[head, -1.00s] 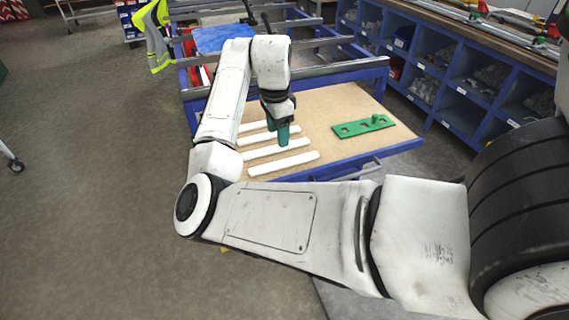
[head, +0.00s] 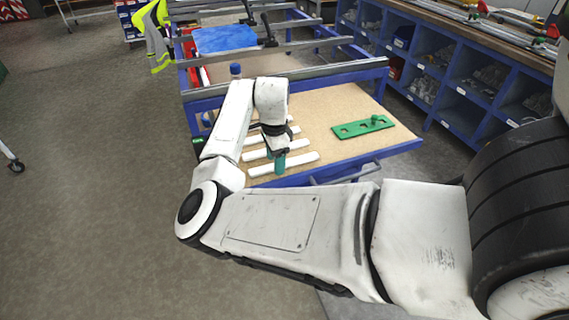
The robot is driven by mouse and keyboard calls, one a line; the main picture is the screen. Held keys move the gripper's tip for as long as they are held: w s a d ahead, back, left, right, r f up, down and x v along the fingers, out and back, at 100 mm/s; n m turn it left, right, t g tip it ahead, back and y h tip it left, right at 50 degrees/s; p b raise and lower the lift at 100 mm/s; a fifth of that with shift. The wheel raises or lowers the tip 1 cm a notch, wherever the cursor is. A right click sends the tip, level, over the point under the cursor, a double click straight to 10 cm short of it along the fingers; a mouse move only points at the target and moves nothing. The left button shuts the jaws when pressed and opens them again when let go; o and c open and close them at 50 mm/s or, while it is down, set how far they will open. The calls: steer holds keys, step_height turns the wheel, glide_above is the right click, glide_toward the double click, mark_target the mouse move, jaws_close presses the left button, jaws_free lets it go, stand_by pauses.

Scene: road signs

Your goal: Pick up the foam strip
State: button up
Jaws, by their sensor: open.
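Several white foam strips lie side by side on the brown table top (head: 341,105). The nearest strip (head: 303,159) lies close to the table's front edge, with another strip (head: 298,145) just behind it. Parts of the farther strips are hidden by my arm. My gripper (head: 280,166), with green fingers, points down at the middle of the nearest strip and covers part of it. The gap between the fingers does not show from this side. I cannot tell whether the fingers touch the strip or stand around it.
A blue-capped item (head: 235,70) shows behind my arm. Metal rails (head: 340,72) cross the blue frame behind the table top. Blue shelf bins (head: 465,85) stand at the right.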

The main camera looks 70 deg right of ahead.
steer(key=shift+f, duration=0.45)
jaws_close()
steer(key=shift+r, duration=0.1)
